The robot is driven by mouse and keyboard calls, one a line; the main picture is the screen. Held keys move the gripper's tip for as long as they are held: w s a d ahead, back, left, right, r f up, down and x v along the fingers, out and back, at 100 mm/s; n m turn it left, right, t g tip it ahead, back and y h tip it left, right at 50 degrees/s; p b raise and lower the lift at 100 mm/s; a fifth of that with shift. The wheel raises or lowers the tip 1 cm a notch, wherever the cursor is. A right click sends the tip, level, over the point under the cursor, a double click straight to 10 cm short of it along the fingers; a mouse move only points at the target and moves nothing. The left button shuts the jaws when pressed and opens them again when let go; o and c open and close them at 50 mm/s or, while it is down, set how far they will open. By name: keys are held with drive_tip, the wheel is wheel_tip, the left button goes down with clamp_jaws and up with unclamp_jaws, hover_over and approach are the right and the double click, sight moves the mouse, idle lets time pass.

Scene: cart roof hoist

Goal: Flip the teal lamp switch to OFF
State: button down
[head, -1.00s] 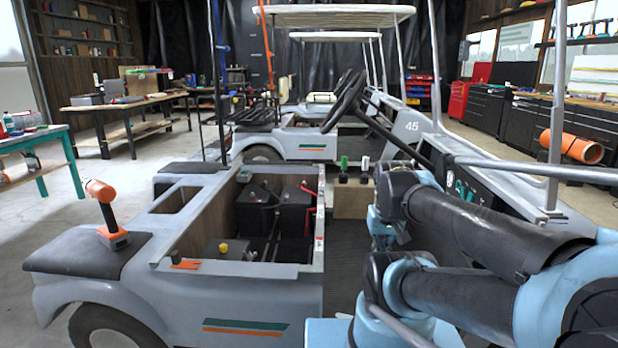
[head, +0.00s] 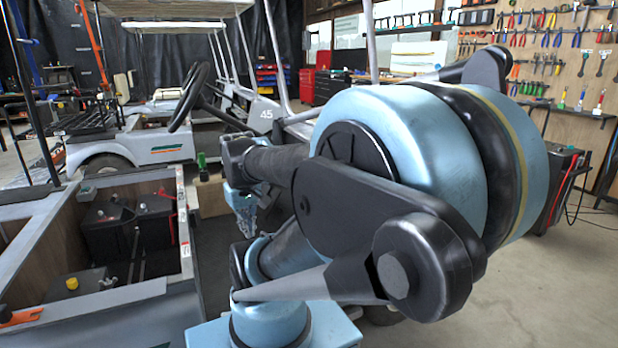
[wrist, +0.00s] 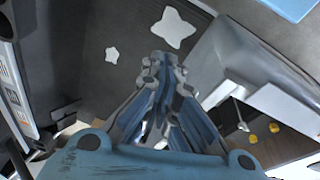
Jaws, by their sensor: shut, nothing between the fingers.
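I cannot make out a teal lamp switch for certain in either view. A small green upright handle (head: 202,162) stands on a wooden box beyond the open cart bay in the head view; I cannot tell whether it is a switch. In the wrist view a thin metal lever (wrist: 241,120) sticks up beside two yellow knobs (wrist: 262,133). My gripper (wrist: 160,62) is shut and empty, with its tips over dark floor matting marked by white patches. In the head view my gripper (head: 246,226) hangs low beside the bay, partly hidden by my arm.
The open cart bay (head: 168,289) holds black batteries (head: 110,228) and a yellow cap (head: 72,283). An orange item (head: 20,316) lies on its near edge. Another cart (head: 133,142) stands behind.

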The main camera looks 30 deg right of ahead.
drive_tip(key=w+d+r+n+h, duration=0.1)
drive_tip(key=w+d+r+n, duration=0.25)
drive_tip(key=w, duration=0.25)
drive_tip(key=w+d+r+n+g+h, duration=0.1)
drive_tip(key=w+d+r+n, duration=0.1)
drive_tip(key=w+d, duration=0.4)
drive_tip(key=w+d+r+n+h, duration=0.1)
drive_tip(key=w+d+r+n, duration=0.2)
drive_tip(key=w, duration=0.4)
drive_tip(key=w+d+f+n+h, duration=0.1)
drive_tip(key=w+d+n, duration=0.2)
drive_tip(key=w+d, duration=0.5)
drive_tip(key=w+d+f+n+g+h, duration=0.1)
drive_tip(key=w+d+n, duration=0.3)
drive_tip(key=w+d, duration=0.4)
drive_tip(key=d+f, duration=0.1)
drive_tip(key=d, duration=0.3)
drive_tip(key=shift+f, duration=0.2)
drive_tip(key=shift+d, duration=0.1)
drive_tip(key=d+r+x, duration=0.1)
drive_tip(key=d+x, duration=0.1)
drive_tip(key=x, duration=1)
drive_tip(key=shift+s+d+f, duration=0.2)
drive_tip(key=shift+s+d, duration=0.1)
drive_tip(key=shift+d, duration=0.1)
